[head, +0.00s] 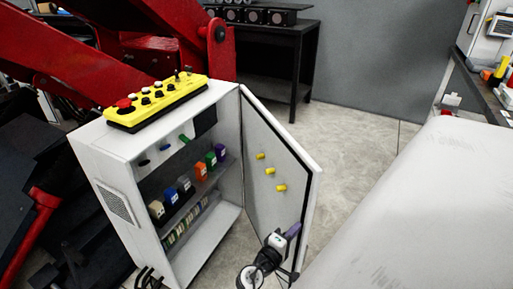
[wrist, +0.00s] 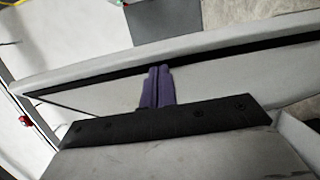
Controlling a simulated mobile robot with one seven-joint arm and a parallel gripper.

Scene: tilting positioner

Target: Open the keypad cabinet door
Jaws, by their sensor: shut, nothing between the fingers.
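The grey-white cabinet (head: 90,150) stands at the middle left in the head view, with its front open. Its door (head: 258,130) is hinged on the right side of the opening and stands swung wide out. Several yellow knobs show on the door's inner face. My gripper (head: 294,229) is at the lower part of the door, near its free edge, on the inner side. Its purple fingers (wrist: 158,86) are shut together and empty. In the wrist view the door (wrist: 105,95) lies across just beyond the fingertips; I cannot tell whether they touch it. No keypad is discernible.
A yellow control box (head: 155,102) with buttons lies on the cabinet top. Several coloured blocks (head: 185,187) sit on shelves inside. Red machine arms (head: 60,45) rise behind at left. A black table (head: 270,55) stands at the back. Open floor (head: 345,135) lies right of the door.

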